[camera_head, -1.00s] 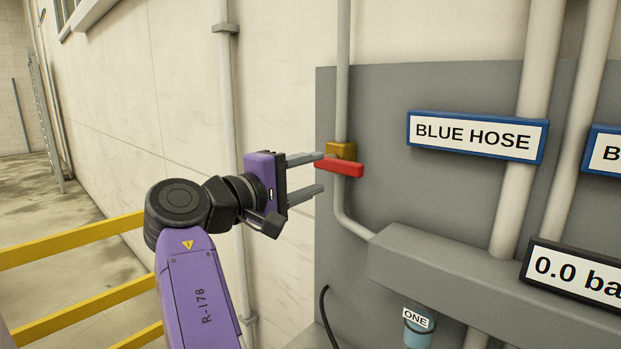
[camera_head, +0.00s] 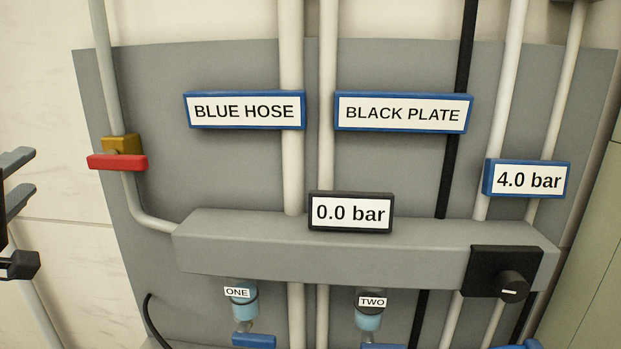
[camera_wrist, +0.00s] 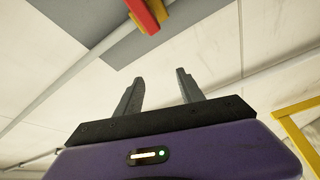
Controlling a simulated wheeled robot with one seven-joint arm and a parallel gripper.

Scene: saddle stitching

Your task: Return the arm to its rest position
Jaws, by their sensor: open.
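My gripper (camera_head: 22,177) shows at the left edge of the head view, with its two grey fingers apart and nothing between them. Most of my arm is outside that view. The wrist view also shows my gripper (camera_wrist: 158,90), its fingers spread and empty. A red valve handle (camera_head: 117,162) on a brass valve body (camera_head: 122,143) sits on the pipe at the left of the panel. My fingers are left of the handle, with a gap between. In the wrist view the red handle (camera_wrist: 142,16) is at the top, beyond the fingertips and not touched.
A grey panel (camera_head: 240,60) carries signs reading BLUE HOSE (camera_head: 244,110) and BLACK PLATE (camera_head: 402,113). A grey manifold box (camera_head: 240,250) juts out, with a 0.0 bar display (camera_head: 350,212) and a black knob (camera_head: 512,285). A yellow rail (camera_wrist: 300,125) shows in the wrist view.

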